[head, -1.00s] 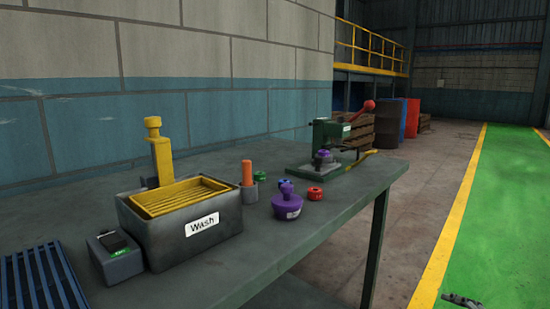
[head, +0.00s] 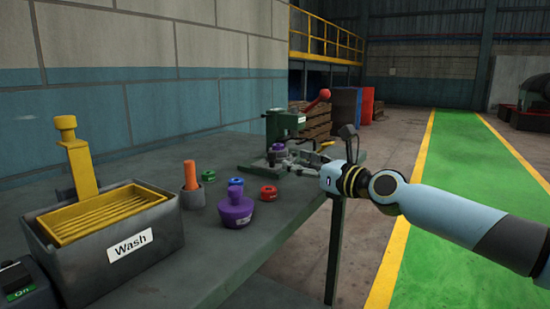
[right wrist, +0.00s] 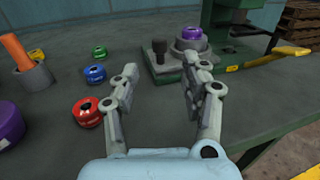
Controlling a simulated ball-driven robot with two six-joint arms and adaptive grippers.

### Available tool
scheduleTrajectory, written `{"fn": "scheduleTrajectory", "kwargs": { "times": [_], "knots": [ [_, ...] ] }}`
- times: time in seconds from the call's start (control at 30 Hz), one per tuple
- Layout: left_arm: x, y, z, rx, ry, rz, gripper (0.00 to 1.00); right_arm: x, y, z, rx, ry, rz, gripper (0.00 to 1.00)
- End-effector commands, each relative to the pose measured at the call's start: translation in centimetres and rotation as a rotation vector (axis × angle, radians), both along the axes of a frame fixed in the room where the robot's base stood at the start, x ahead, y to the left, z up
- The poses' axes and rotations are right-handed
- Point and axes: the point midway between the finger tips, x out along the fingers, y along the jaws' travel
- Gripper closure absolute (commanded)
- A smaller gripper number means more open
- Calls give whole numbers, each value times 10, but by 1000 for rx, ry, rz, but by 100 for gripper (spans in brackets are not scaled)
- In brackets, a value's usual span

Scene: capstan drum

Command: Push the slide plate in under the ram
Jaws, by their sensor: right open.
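The green press (head: 290,122) with a red-knobbed lever stands at the table's far end; its base shows in the right wrist view (right wrist: 222,25). The grey slide plate (right wrist: 172,66) lies at the press base, with a dark knob (right wrist: 160,48) at its left. A grey round holder with a purple ring (right wrist: 190,33) sits on it. The ram is not clear in either view. My right gripper (right wrist: 160,76) is open and empty, its fingers in front of the plate and apart. In the head view the gripper (head: 292,160) partly covers the plate. My left gripper is out of view.
Left of the gripper are red (right wrist: 88,112), blue (right wrist: 95,74) and green (right wrist: 99,52) rings. A purple knobbed piece (head: 235,212), an orange peg (head: 190,175) in a grey cup and the Wash bin (head: 130,262) stand nearer. A yellow handle (right wrist: 280,57) lies right of the press.

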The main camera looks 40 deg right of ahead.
Motion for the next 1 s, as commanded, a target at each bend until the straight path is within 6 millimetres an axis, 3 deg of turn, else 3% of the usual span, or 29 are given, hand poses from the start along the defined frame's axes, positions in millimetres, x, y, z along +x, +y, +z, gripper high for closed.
{"fn": "scheduleTrajectory", "kwargs": {
  "times": [0.13, 0.33, 0.5, 0.77, 1.0],
  "knots": [
    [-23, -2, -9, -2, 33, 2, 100, 32, 4, -2, 3, -4, -2, 55],
    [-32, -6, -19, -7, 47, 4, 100, 63, 8, -2, 0, -1, -1, 55],
    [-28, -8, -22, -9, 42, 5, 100, 74, 10, -2, 0, 1, 0, 55],
    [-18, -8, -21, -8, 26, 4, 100, 75, 10, 0, -2, 1, 0, 55],
    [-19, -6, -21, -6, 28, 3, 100, 75, 10, 0, -2, 1, 0, 85]
  ]
}}
